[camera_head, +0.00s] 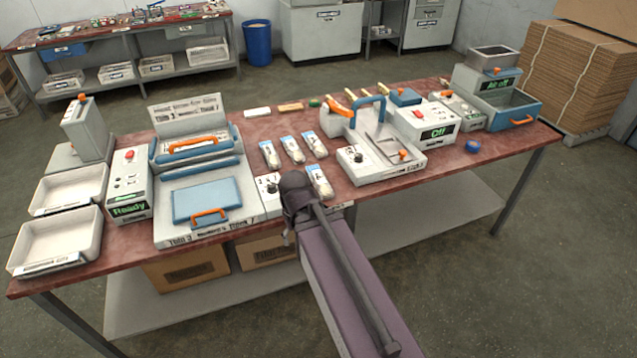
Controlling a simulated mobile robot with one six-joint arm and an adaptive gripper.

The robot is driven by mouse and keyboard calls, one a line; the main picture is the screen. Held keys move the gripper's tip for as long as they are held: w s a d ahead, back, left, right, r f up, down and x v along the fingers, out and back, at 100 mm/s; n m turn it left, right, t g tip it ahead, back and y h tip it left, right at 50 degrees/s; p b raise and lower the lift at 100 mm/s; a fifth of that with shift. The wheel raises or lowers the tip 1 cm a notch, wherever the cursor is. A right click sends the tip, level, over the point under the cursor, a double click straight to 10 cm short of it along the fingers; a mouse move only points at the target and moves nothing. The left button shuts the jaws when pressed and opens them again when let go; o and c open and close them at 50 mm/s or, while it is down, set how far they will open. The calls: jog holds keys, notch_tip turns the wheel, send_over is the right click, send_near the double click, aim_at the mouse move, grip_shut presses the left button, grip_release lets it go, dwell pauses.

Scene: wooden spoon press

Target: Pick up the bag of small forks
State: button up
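Several small clear bags with blue-and-white tops and pale contents lie on the red table. Three lie in a row near the middle: a left bag (269,154), a middle bag (292,149) and a right bag (315,146). A fourth bag (320,181) lies closer to me, just beyond the dark end of my arm. The bags' contents are too small to tell whether any are small forks. My arm comes up from the bottom of the picture. I cannot make out my gripper's fingers.
A large press with a blue plate (205,199) stands left of the bags, and a white machine with a blue handle (387,160) stands right. White trays (57,237) sit at the left end. A control box marked "Off" (428,125) and a blue drawer unit (510,106) stand further right.

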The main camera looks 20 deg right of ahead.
dwell(0.4)
jog(key=c, duration=0.3)
jog(key=shift+d, duration=0.1)
